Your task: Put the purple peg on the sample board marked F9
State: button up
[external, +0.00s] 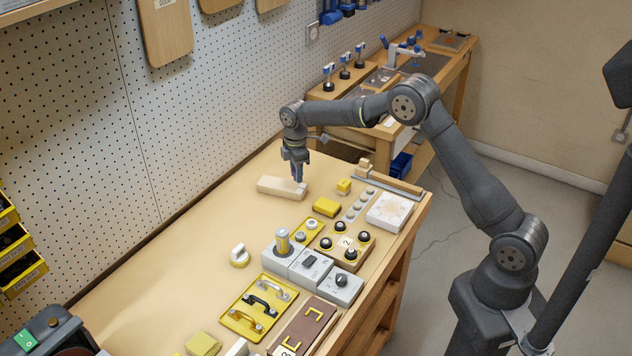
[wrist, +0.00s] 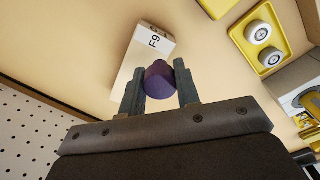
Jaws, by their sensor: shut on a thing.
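My gripper (external: 297,176) points down over the right end of the pale wooden sample board (external: 272,187) on the bench. In the wrist view, my gripper (wrist: 160,84) is shut on the purple peg (wrist: 159,77), with one finger on each side of it. The board's end with the F9 label (wrist: 154,41) shows just beyond the peg in that view. The peg is mostly hidden by the fingers in the external view. I cannot tell whether its lower end touches the board.
A yellow block (external: 326,207) and a small yellow cube (external: 344,186) lie right of the board. Grey switch boxes (external: 310,268) and a yellow tray with handles (external: 259,307) stand nearer the front. The bench left of the board is clear.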

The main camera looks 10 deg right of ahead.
jog(key=shift+f, duration=2)
jog(key=shift+f, duration=0.1)
jog(key=o, duration=0.9)
jog(key=shift+o, duration=0.2)
notch_tip(320, 180, up, 12)
jog(key=shift+r, duration=0.15)
jog(key=shift+f, duration=4.3)
